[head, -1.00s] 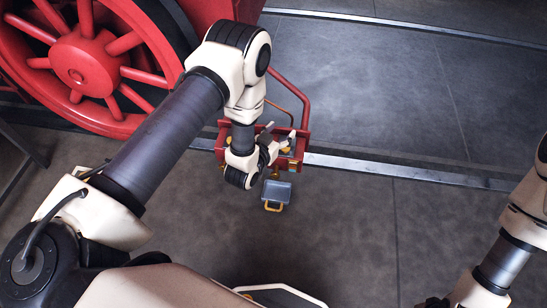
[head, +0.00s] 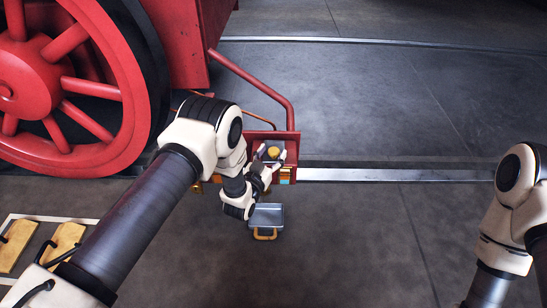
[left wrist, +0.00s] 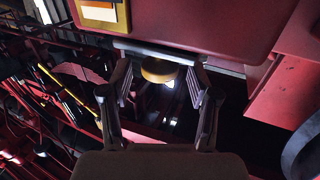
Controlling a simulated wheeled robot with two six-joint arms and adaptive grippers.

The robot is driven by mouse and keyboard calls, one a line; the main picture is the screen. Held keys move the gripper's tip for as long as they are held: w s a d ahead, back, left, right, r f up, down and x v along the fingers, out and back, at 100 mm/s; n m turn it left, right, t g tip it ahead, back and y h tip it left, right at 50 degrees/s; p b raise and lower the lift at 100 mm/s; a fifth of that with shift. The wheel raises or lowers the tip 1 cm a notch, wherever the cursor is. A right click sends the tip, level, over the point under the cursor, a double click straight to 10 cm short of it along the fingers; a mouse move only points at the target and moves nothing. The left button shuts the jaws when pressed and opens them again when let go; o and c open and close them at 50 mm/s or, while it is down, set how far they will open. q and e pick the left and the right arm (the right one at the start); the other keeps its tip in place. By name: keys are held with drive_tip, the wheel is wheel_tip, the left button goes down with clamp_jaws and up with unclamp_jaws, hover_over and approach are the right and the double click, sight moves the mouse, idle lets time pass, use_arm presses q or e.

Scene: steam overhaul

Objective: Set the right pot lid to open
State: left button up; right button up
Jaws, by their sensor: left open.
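A round yellow knob (head: 273,153) shows at the red box-like fitting (head: 262,138) on the front of the red vehicle. It also shows in the left wrist view (left wrist: 160,70), below a grey edge. My left gripper (head: 274,161) is open, with one finger on each side of the knob; I cannot tell whether they touch it. A grey, shallow square piece (head: 267,217) with a yellow handle lies below the fitting, nearer to me. I cannot tell which part is the right pot lid. My right arm shows at the right edge, its gripper out of view.
A large red spoked wheel (head: 62,85) stands at the left. A red bent bar (head: 250,72) runs down beside the fitting. A rail (head: 390,175) crosses the floor. Tan plates with black handles (head: 66,243) lie at lower left. The floor at centre right is clear.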

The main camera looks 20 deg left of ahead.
use_arm(q)
drive_tip(key=shift+w+d+f, duration=0.1)
drive_tip(key=shift+w, duration=0.8)
clamp_jaws()
drive_tip(key=shift+s+d+r, duration=0.1)
drive_tip(key=shift+s+r, duration=0.1)
drive_tip(key=shift+r, duration=0.05)
drive_tip(key=s+p, duration=0.1)
drive_tip(key=s, duration=0.1)
drive_tip(key=s+d+p, duration=0.1)
drive_tip(key=s+p, duration=0.1)
drive_tip(key=s, duration=0.1)
drive_tip(key=shift+d+f, duration=0.2)
use_arm(e)
drive_tip(key=r, duration=0.1)
drive_tip(key=s+r, duration=0.1)
drive_tip(key=shift+s+d+r, duration=0.15)
drive_tip(key=shift+s+r, duration=0.05)
drive_tip(key=shift+r, duration=0.2)
use_arm(q)
unclamp_jaws()
